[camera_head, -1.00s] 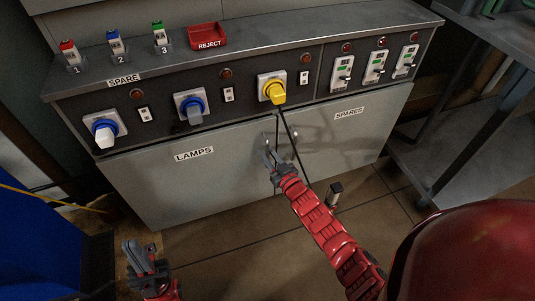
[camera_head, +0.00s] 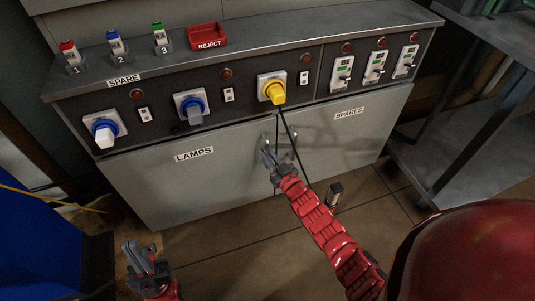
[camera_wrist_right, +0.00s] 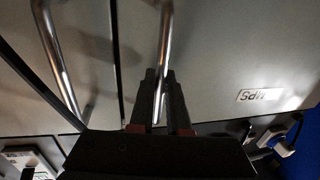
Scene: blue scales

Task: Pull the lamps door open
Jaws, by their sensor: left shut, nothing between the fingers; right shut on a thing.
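The lamps door (camera_head: 185,190) is the grey left door of the low cabinet, marked LAMPS. It looks closed, its face about level with the spares door (camera_head: 345,135). The lamps door's metal handle shows in the right wrist view (camera_wrist_right: 165,45), on the label's side of the dark seam. My right gripper (camera_head: 267,157) is shut on this handle; its fingers (camera_wrist_right: 160,98) sit on both sides of the bar. My left gripper (camera_head: 132,250) is shut and empty, low at the left, apart from the door.
The spares door's handle (camera_wrist_right: 58,60) stands close beside the held one. A dark cable hangs from the yellow plug (camera_head: 274,93) in front of the doors. A small dark object (camera_head: 335,190) stands on the floor at the right. A metal shelf (camera_head: 470,150) is further right.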

